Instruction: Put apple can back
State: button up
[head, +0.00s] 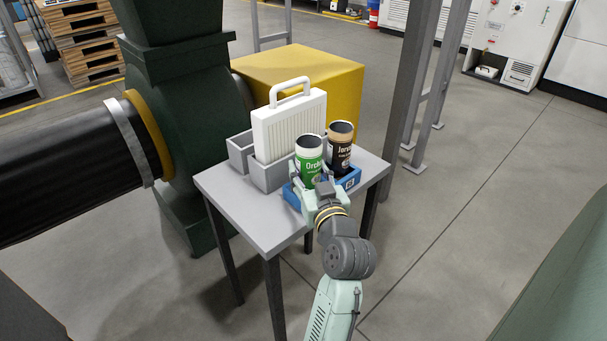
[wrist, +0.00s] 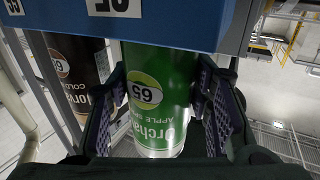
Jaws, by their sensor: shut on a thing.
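The green apple can (head: 308,163) is upright at the left part of the blue holder (head: 350,181) on the small grey table. My gripper (head: 311,190) is shut on it from the near side. In the wrist view, which is upside down, the green can (wrist: 160,95) sits between both finger pads. The holder's front wall (wrist: 190,22) hides the can's lower end, so I cannot tell whether it rests on the holder's floor. A brown can (head: 341,150) stands beside it in the right part of the holder.
A white filter panel with a handle (head: 290,125) stands in a grey bin (head: 268,176) behind and left of the cans. The table's front left (head: 250,222) is bare. A yellow block (head: 335,80) and a grey post (head: 400,90) are behind the table.

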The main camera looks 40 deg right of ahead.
jog(key=shift+f, duration=0.15)
jog(key=o, duration=0.8)
jog(key=shift+r, duration=0.25)
jog(key=shift+p+v, duration=0.65)
jog(key=shift+v, duration=5.4)
